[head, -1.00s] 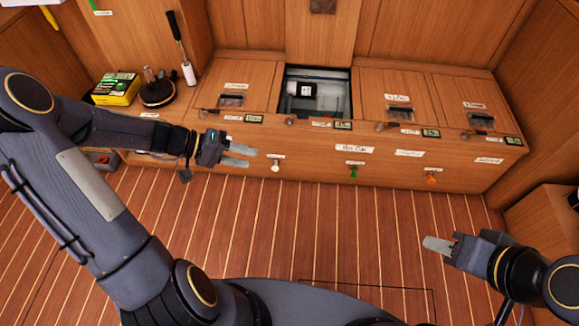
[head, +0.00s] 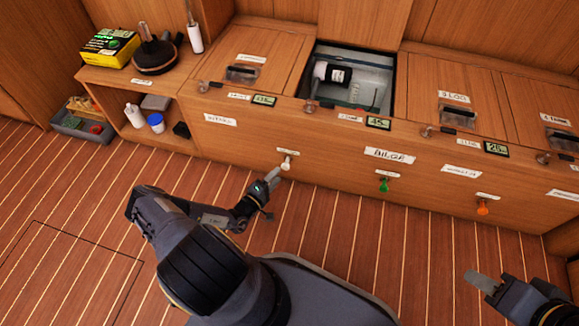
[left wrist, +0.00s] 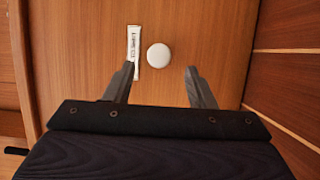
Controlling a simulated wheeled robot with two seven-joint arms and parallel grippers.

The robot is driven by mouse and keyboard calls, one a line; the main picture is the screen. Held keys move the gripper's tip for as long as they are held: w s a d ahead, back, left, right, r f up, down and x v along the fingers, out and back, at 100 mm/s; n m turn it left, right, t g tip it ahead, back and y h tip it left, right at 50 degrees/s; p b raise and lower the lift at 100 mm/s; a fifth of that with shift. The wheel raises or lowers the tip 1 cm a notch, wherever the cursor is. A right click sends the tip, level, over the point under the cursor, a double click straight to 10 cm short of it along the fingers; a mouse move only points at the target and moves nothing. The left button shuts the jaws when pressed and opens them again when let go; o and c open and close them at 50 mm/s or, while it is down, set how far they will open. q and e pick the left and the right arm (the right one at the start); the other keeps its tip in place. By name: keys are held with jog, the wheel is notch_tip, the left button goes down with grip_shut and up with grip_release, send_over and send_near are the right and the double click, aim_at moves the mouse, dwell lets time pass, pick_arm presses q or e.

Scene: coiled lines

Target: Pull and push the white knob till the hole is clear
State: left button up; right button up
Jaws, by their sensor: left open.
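The white knob (head: 286,163) sticks out of the wooden bench front below a small label, left of the green knob (head: 383,184). In the left wrist view the round white knob (left wrist: 158,55) lies ahead, between the lines of the two spread fingers and just beyond their tips. My left gripper (head: 275,177) is open, close to the knob and not closed on it. No hole is clearly visible. My right gripper (head: 482,281) is over the floor at lower right.
An orange knob (head: 482,207) is farther right. Closed lids with handles flank the hatch. A shelf (head: 152,82) at left holds a yellow box (head: 108,46) and a dark round object, with cups below. A grey bin (head: 85,124) stands on the floor, which is otherwise open.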

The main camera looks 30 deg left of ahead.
aim_at(284, 168)
pick_arm(q)
jog(key=w+b, duration=0.1)
jog(key=w, duration=0.1)
jog(key=w+d+b, duration=0.1)
jog(key=w, duration=0.2)
jog(key=shift+w+f, duration=0.1)
jog(key=shift+w, duration=0.55)
